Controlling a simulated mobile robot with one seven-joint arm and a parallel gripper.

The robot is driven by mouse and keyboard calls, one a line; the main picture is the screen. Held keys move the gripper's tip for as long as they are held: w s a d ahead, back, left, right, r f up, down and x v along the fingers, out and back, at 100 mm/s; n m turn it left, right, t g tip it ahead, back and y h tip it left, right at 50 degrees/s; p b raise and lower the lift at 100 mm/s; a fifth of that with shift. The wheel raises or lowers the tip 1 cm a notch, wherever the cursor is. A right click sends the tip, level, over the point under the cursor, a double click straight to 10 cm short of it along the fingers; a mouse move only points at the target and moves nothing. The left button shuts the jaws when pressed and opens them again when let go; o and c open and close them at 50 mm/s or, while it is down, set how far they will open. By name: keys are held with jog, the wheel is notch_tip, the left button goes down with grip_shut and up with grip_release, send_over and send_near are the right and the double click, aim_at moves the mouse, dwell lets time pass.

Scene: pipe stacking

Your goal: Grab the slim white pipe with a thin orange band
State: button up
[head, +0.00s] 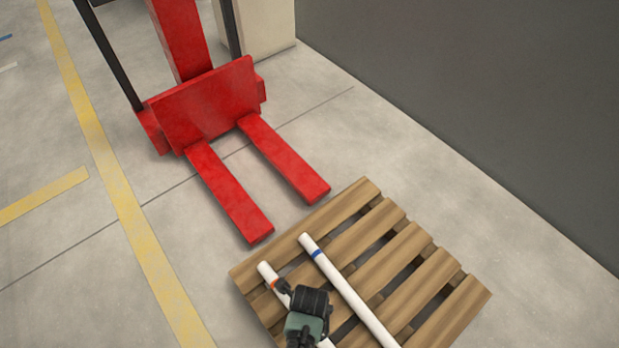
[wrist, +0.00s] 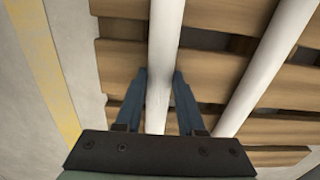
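The slim white pipe with a thin orange band (head: 264,270) lies on the wooden pallet, near its left side. My gripper (head: 290,290) is over this pipe, just below the orange band, and hides part of it. In the wrist view the pipe (wrist: 161,70) runs between the two blue fingers (wrist: 160,85). The fingertips lie close against both of its sides, and the gripper looks shut on it. The band is outside the wrist view. The pipe looks level with the pallet boards; any lift is too small to tell.
A second white pipe with a blue band (head: 345,285) lies on the pallet (head: 360,197) to the right, also in the wrist view (wrist: 262,75). A red forklift (head: 208,105) stands behind, its forks pointing at the pallet. A grey wall (head: 500,100) is at right; floor is clear at left.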

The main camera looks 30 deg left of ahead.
grip_shut()
